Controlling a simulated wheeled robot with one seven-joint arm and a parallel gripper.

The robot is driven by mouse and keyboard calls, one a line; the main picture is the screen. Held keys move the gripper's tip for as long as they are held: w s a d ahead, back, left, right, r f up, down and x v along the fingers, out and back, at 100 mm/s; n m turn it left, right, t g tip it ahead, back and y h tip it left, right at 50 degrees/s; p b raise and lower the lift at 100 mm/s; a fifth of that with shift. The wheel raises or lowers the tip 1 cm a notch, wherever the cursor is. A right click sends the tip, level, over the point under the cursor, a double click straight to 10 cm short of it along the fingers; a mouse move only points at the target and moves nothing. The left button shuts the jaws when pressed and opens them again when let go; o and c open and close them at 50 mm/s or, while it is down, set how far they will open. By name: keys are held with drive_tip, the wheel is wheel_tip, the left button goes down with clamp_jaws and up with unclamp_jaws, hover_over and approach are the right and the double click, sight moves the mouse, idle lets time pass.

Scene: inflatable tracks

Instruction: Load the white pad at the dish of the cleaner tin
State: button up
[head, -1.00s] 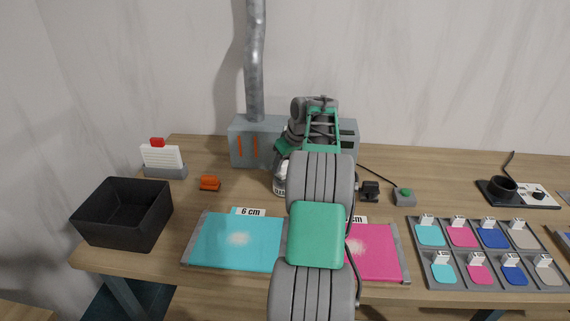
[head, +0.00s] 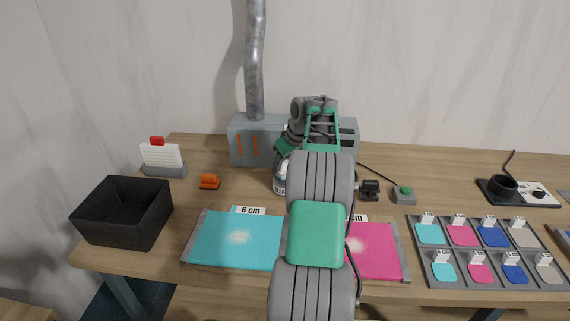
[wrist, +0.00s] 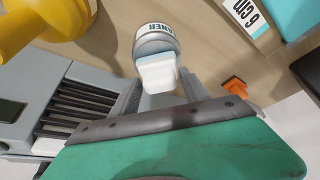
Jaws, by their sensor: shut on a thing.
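The white pad (wrist: 157,74) is between the fingers of my gripper (wrist: 160,84) in the wrist view, and the gripper is shut on it. The pad overlaps the tin's top in this view, and a pale blue edge shows beside the pad. I cannot tell whether the pad touches the dish. In the head view the tin (head: 279,185) is partly hidden behind my arm, which also hides the pad and the fingertips.
A grey extractor box (head: 243,142) stands behind. A cyan sheet (head: 212,240) and a pink sheet (head: 385,255) lie in front. A black bin (head: 120,225) and an orange item (head: 209,181) are left, a tray of coloured pads (head: 468,250) right. A yellow object (wrist: 40,25) is near the gripper.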

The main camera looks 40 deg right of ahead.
sight(284, 163)
drive_tip(key=shift+r+p, duration=3.35)
drive_tip(key=shift+r, duration=0.2)
drive_tip(key=shift+f, duration=0.1)
drive_tip(key=shift+w+a, duration=0.1)
drive_tip(key=w+a+r, duration=0.2)
drive_tip(key=a+r, duration=0.1)
drive_tip(key=a, duration=0.8)
drive_tip(key=w+a+r, duration=0.2)
drive_tip(key=w+a, duration=0.1)
drive_tip(key=a, duration=0.9)
drive_tip(key=s+a, duration=0.5)
drive_tip(key=a, duration=0.6)
drive_tip(key=s+a+n, duration=0.1)
drive_tip(key=s+a, duration=0.4)
drive_tip(key=a, duration=0.6)
drive_tip(key=shift+s, duration=0.35)
